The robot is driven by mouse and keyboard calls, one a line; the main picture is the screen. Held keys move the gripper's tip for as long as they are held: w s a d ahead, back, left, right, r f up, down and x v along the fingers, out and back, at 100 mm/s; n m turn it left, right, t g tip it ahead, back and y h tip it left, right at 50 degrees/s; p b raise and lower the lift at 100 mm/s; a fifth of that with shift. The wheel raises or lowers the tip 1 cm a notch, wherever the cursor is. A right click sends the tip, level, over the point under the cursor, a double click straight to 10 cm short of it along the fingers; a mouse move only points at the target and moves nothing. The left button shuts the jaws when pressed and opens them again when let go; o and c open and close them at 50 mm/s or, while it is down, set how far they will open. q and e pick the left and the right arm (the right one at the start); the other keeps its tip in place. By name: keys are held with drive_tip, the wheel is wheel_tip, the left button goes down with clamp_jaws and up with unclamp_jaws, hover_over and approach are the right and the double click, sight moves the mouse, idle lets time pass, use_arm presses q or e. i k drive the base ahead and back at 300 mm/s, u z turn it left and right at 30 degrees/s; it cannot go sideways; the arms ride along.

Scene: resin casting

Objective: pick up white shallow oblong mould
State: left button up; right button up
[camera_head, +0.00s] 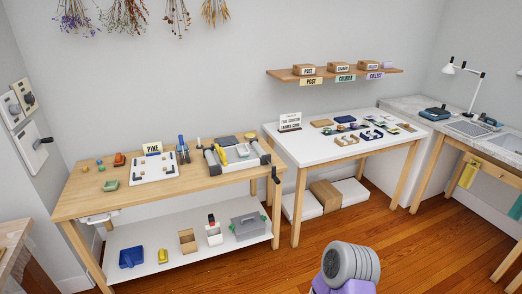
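I cannot make out for sure which thing is the white shallow oblong mould. On the wooden workbench (85,205) at the left, a white tray-like piece (262,150) with grey ends has a yellow item lying in it. To its left is a flat white board (137,181) with small dark and tan pieces, below a "PINE" sign (152,148). Neither gripper is in view, and nothing is seen held.
A white-topped table (290,146) with small pieces stands right of the workbench. Wooden floor lies open in front.

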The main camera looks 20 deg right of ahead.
sight(243, 149)
drive_tip(key=z, duration=0.55)
drive_tip(key=i, duration=1.1)
drive_tip(key=z, duration=0.2)
